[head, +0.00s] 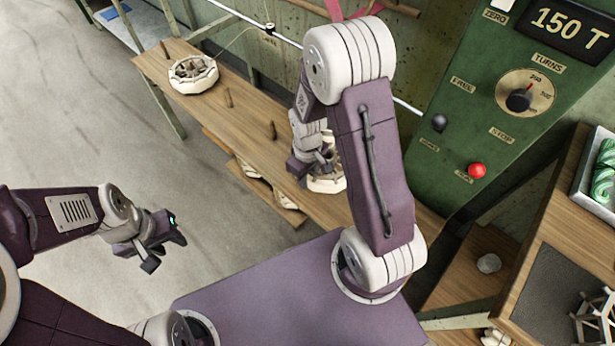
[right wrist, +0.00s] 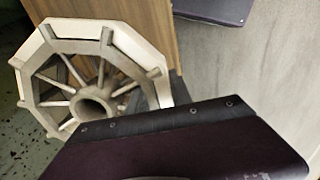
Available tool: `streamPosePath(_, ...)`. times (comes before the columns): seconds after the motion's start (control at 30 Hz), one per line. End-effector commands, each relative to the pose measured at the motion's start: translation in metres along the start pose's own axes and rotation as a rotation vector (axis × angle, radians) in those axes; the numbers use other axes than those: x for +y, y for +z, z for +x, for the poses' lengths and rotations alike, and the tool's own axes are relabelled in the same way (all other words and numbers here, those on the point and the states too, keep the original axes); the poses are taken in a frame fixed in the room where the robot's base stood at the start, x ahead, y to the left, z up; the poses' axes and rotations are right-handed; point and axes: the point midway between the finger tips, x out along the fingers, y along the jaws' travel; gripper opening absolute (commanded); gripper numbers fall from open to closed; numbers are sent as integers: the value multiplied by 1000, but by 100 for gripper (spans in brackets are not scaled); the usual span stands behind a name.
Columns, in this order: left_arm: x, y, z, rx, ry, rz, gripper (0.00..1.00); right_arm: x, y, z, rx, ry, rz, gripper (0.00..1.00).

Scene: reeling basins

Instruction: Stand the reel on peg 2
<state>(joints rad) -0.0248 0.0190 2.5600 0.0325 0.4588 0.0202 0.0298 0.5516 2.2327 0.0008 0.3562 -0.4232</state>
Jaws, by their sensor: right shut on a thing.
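A pale reel with spokes and a round hub (right wrist: 45,50) fills the left of the right wrist view, tilted to that camera. It also shows in the head view (head: 327,184) below my right gripper (head: 318,168), which is shut on it; the grip point is mostly hidden. The reel is over or at the bench's near part; I cannot tell whether it touches. Bare wooden pegs (head: 228,97) and (head: 272,130) stand up from the bench, without readable numbers. A second pale reel (head: 194,75) sits farther along the bench. My left gripper (head: 160,246) is open and empty above the floor.
The long wooden bench (head: 205,115) runs along the wall. A green machine (head: 455,130) with a dial and red button (head: 477,171) stands to the right. A side table holds a tray of green skeins (head: 596,205). Pale pieces (head: 285,200) lie below the bench.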

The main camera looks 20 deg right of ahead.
Motion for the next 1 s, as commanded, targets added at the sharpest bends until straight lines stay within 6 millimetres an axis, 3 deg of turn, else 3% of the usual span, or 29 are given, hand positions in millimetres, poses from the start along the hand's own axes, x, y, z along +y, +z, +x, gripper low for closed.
streamPosePath(0.17,0,2,14,0,0,0,36,0,0,14,1,0,0,0)
streamPosePath(1.0,-1,5,49,0,0,0,36,0,0,64,0,1,0,0)
